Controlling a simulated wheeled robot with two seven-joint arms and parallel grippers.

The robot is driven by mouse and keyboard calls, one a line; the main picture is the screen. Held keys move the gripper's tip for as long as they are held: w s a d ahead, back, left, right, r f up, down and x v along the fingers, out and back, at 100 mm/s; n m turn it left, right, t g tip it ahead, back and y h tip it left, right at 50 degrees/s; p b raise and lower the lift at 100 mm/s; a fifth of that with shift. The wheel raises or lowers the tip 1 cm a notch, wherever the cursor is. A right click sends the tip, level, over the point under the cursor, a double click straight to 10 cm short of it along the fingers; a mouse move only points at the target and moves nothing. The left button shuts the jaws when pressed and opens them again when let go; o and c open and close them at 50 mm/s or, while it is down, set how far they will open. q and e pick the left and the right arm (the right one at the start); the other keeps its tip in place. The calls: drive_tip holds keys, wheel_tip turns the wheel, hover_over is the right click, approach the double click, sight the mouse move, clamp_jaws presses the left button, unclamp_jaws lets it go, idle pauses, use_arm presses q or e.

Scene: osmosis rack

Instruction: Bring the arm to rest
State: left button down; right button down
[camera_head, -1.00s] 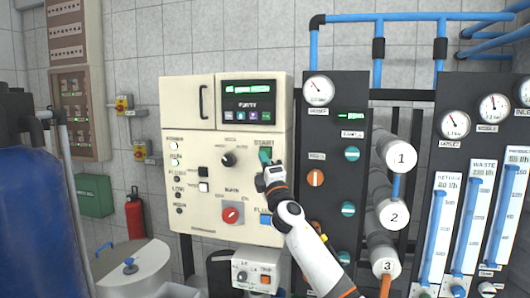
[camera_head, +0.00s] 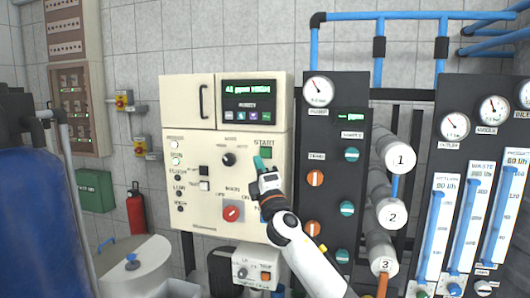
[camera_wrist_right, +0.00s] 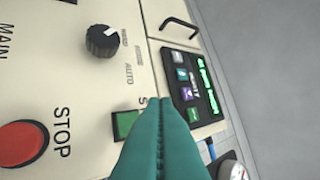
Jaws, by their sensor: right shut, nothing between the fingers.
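My right gripper (camera_head: 260,163) is in front of the cream control panel (camera_head: 205,140), just left of and below the green START button (camera_head: 266,153). Its teal fingers are together and empty. In the right wrist view the shut fingers (camera_wrist_right: 162,103) point at the panel, and the green button (camera_wrist_right: 126,124) shows beside them, partly covered. The fingers look apart from the button. The white arm behind the gripper reaches up from the lower right. My left gripper is in neither view.
A red STOP button (camera_wrist_right: 22,143), a red main switch (camera_head: 232,214) and a black knob (camera_head: 228,160) sit on the panel. A dark gauge board (camera_head: 333,130) with valve knobs stands right of it. A blue tank (camera_head: 40,220) stands at the left.

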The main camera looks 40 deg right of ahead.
idle(0.7)
drive_tip(key=s+a+f+m+g, duration=0.3)
drive_tip(key=s+f, duration=0.1)
drive_tip(key=f, duration=0.6)
drive_tip(key=s+a+f+m+g, duration=0.3)
drive_tip(key=s+f, duration=0.1)
drive_tip(key=f, duration=0.7)
drive_tip(key=s+a+f+m+g, duration=0.3)
drive_tip(key=s+f+m+g, duration=0.1)
drive_tip(key=f, duration=0.6)
drive_tip(key=s+a+f+m+g+y, duration=0.1)
drive_tip(key=s+a+f+g+y, duration=0.25)
drive_tip(key=s, duration=0.65)
drive_tip(key=s+a+f+m+g+y, duration=0.1)
drive_tip(key=s+a+f+m+g, duration=0.15)
drive_tip(key=s+a+f, duration=0.55)
drive_tip(key=s+a+f+m+g+y, duration=0.15)
drive_tip(key=s+f+g, duration=0.25)
drive_tip(key=s, duration=0.8)
wheel_tip(320, 180, down, 25)
drive_tip(key=s+g, duration=0.1)
drive_tip(key=s+d+f, duration=0.2)
drive_tip(key=s+f, duration=0.6)
drive_tip(key=s+d+f+n+g, duration=0.1)
drive_tip(key=s+f, duration=0.7)
drive_tip(key=shift+s+d+f+g, duration=0.25)
drive_tip(key=shift+d+f+g, duration=0.05)
drive_tip(key=shift+d+f, duration=0.1)
